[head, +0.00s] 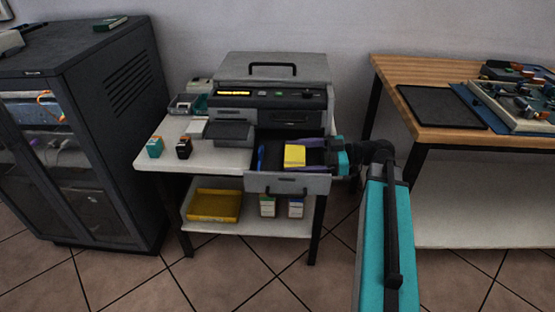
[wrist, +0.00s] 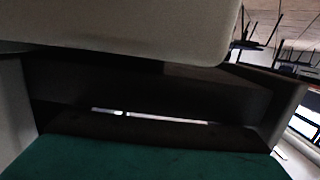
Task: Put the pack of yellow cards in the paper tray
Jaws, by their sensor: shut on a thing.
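The pack of yellow cards (head: 294,155) is in or just over the pulled-out paper tray (head: 288,185) at the front of the grey printer. My gripper (head: 308,156) reaches in from the right and is shut on the pack. The fingers are small and partly lost against the dark inside of the tray. I cannot tell whether the pack touches the tray floor. The wrist view looks closely at a dark opening with grey walls, and a dark green surface (wrist: 150,160) fills its bottom edge; I cannot tell what that surface is.
The printer (head: 270,72) stands on a white table. A yellow bin (head: 213,205) and two small boxes are on the shelf below. Small boxes (head: 155,147) stand at the table's left. A dark cabinet (head: 100,110) is left, a wooden bench (head: 440,125) right.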

